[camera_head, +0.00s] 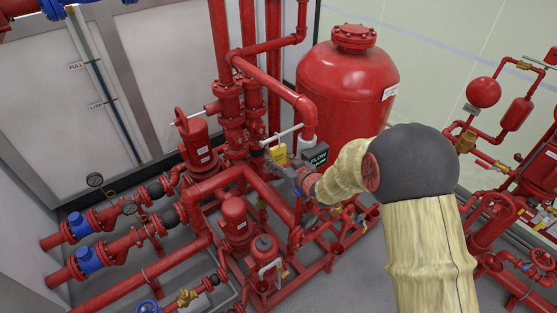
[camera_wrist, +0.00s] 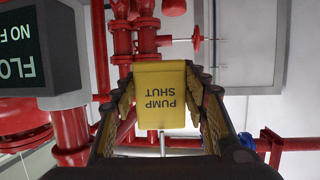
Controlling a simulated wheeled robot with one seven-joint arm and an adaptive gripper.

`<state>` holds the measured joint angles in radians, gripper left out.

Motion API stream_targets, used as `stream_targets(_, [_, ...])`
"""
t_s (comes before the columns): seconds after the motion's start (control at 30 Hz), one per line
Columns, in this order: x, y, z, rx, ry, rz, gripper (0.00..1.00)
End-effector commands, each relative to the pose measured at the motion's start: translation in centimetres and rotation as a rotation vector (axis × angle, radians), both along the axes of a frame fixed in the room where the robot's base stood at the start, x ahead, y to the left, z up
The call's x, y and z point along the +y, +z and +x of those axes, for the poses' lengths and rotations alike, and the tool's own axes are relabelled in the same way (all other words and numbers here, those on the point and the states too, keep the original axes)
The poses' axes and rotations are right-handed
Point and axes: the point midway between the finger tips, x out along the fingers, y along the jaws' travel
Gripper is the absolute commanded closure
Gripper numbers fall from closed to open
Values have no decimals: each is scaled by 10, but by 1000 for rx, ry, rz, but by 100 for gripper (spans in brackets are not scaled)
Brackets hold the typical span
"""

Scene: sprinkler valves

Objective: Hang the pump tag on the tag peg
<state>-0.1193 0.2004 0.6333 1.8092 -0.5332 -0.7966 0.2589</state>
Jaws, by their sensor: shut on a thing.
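The yellow pump tag (camera_wrist: 160,95) is between the fingers of my gripper (camera_wrist: 169,112) in the wrist view. Its black lettering, "PUMP SHUT", appears upside down there. In the head view the tag (camera_head: 278,152) is at the end of my gripper (camera_head: 280,165), in front of the red pipework and beside the black flow sign. A thin white bar (camera_head: 283,133) runs just above the tag in the head view. I cannot tell whether this bar is the tag peg. The tag is in my gripper, and no contact between it and a peg is clear.
The black flow sign (camera_head: 315,157) is close to the right of the tag; it also shows at the left of the wrist view (camera_wrist: 38,50). A large red tank (camera_head: 345,85) stands behind. Red pipes and pumps (camera_head: 237,220) crowd the space below and left.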

Motion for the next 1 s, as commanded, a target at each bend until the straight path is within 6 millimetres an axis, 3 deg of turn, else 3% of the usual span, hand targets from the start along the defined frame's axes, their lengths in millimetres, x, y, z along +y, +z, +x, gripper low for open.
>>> stream_targets(0.07, [-1,-8,-4,15,-1,-4,80])
stream_targets(0.1, [-1,-8,-4,15,-1,-4,54])
stream_targets(0.43, [-1,-5,-2,8,-1,-2,36])
stream_targets(0.77, [-1,-3,-2,6,-1,-1,35])
stream_targets(1.0, [-13,6,-23,6,-3,-2,35])
